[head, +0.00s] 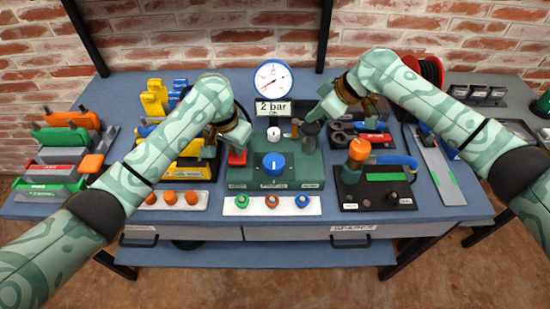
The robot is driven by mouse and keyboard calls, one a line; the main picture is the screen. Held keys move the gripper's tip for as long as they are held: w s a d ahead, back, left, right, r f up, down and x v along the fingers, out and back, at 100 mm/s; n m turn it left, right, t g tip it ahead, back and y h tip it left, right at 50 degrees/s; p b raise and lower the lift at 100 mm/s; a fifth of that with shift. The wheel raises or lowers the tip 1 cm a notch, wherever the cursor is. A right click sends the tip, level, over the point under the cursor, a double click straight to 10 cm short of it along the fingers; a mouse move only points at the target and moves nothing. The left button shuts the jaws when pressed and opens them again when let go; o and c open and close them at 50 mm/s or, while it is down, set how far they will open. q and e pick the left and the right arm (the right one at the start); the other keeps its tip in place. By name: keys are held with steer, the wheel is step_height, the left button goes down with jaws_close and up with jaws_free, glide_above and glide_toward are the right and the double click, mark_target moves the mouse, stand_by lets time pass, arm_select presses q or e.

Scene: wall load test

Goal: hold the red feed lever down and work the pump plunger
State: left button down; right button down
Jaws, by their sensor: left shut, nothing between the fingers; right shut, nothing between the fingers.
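The green pump unit (274,181) stands in the middle of the bench, with a blue knob (274,163) and a small white cap on top. The red feed lever (237,157) shows at its left side, partly hidden by my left arm. My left gripper (212,149) is shut and empty, just left of the red lever; I cannot tell if it touches. A dark plunger knob (311,129) stands at the unit's right rear. My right gripper (319,113) is shut and empty, right above the plunger knob; contact is unclear. The gauge (273,80) has a "2 bar" sign below it.
A black block (378,194) with an orange-topped tool stands right of the pump. Yellow tools (187,172) lie left, behind my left arm. White strips with coloured knobs (272,205) line the front. Green and orange tools (58,137) sit far left. A cable reel (431,72) stands behind right.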

steer(key=shift+r, duration=0.15)
step_height(320, 180, up, 6)
steer(key=shift+f, duration=0.1)
stand_by(0.5)
